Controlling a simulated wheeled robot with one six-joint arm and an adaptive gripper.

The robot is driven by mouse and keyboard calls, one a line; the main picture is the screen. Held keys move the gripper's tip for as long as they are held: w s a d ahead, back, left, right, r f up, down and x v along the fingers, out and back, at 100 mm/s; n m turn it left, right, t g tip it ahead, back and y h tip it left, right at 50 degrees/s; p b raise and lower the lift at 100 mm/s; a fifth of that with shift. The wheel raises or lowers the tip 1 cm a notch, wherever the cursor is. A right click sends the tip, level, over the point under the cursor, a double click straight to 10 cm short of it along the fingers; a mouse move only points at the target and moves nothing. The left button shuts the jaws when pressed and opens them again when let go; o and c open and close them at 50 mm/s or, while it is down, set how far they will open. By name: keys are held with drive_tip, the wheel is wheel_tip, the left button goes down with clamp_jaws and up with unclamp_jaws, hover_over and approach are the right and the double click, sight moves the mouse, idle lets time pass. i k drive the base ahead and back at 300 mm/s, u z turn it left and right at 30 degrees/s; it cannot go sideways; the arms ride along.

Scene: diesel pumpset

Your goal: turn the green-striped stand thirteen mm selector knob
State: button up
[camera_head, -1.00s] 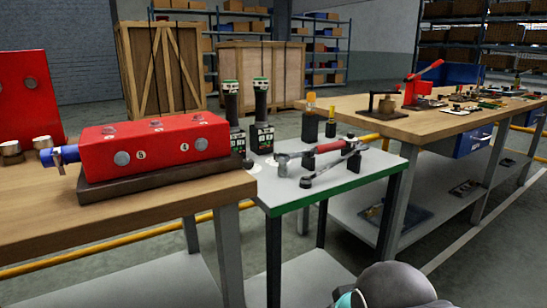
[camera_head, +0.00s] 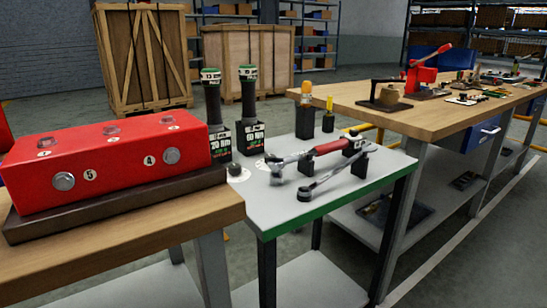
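Two black tool stands rise at the back left of a small grey table with a green edge stripe (camera_head: 300,222). The left stand (camera_head: 219,139) and the right stand (camera_head: 250,134) each hold an upright black tool with a green and white band at its top. A small dark knob (camera_head: 235,170) sits on a white disc in front of the left stand. Its pointer direction is not readable. My gripper is not in view.
A red-handled wrench (camera_head: 318,151) and an open-end spanner (camera_head: 335,174) lie on supports on the grey table. A wooden workbench (camera_head: 440,118) is at right.

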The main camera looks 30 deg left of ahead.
sight(234, 169)
drive_tip(key=i, duration=0.7)
drive_tip(key=u, duration=2.1)
